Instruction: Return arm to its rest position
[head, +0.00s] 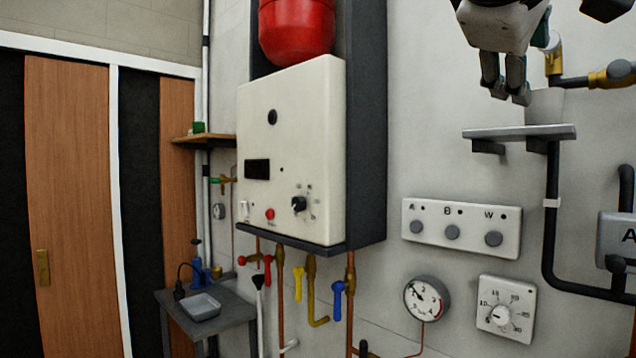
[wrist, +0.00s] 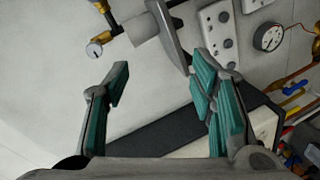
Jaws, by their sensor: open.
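My gripper (head: 507,92) hangs at the upper right of the head view, in front of the wall and just above and left of a small grey shelf (head: 520,132). In the wrist view my gripper (wrist: 163,78) has its teal-padded fingers spread apart with nothing between them. A light grey cup (head: 544,106) stands on the shelf, partly behind the gripper in the head view. In the wrist view the cup (wrist: 146,27) and the shelf (wrist: 168,38) lie beyond the fingertips, apart from them.
A white boiler (head: 290,160) with a red vessel (head: 297,30) above it projects from the wall. Brass-fitted pipes (head: 612,76) run right of the shelf. A button panel (head: 461,228), gauge (head: 427,298) and dial (head: 505,309) sit below. A small table (head: 225,312) stands lower left.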

